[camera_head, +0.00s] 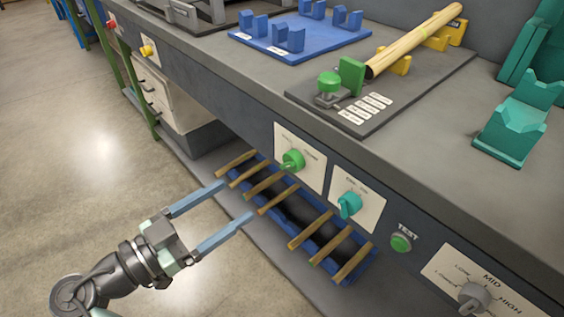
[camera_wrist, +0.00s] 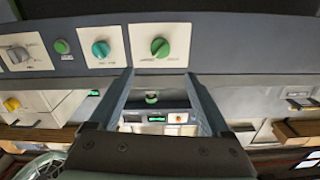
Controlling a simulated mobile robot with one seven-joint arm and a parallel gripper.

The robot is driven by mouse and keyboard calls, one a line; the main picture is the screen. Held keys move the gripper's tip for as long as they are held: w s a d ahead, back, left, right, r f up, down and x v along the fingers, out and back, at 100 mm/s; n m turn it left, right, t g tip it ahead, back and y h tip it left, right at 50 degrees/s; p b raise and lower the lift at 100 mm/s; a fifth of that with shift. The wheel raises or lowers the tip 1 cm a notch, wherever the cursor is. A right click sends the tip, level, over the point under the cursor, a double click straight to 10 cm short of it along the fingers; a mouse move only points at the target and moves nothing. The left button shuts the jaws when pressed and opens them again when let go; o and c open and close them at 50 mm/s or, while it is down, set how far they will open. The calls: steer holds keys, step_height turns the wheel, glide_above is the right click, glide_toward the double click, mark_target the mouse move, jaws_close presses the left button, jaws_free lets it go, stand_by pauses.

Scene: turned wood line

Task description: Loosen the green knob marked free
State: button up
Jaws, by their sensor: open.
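A green knob (camera_head: 292,160) is on a white plate on the bench's front panel; it also shows in the wrist view (camera_wrist: 160,47). Its plate has small marks at either side that I cannot read surely. My gripper (camera_head: 236,202) is open and empty, in front of the panel and below and left of this knob in the head view. In the wrist view its two fingers (camera_wrist: 158,76) point toward the panel, apart from the knob. Another green knob (camera_head: 330,82) tops a small clamp on the bench, beside a green block (camera_head: 351,76) at the end of a wooden rod (camera_head: 413,40).
A teal knob (camera_head: 349,205), a green TEST button (camera_head: 401,242) and a grey LOW-MID-HIGH dial (camera_head: 474,297) lie along the panel. A blue rack with wooden bars (camera_head: 353,263) stands below the panel, close to my fingers. The floor (camera_head: 100,150) at left is clear.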

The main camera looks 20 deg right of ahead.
mark_target(285, 167)
steer(key=b+x, duration=0.1)
steer(key=x, duration=1.1)
steer(key=shift+w+d+b, duration=0.15)
steer(key=shift+d+b, duration=0.15)
steer(key=shift+d, duration=0.05)
jaws_close()
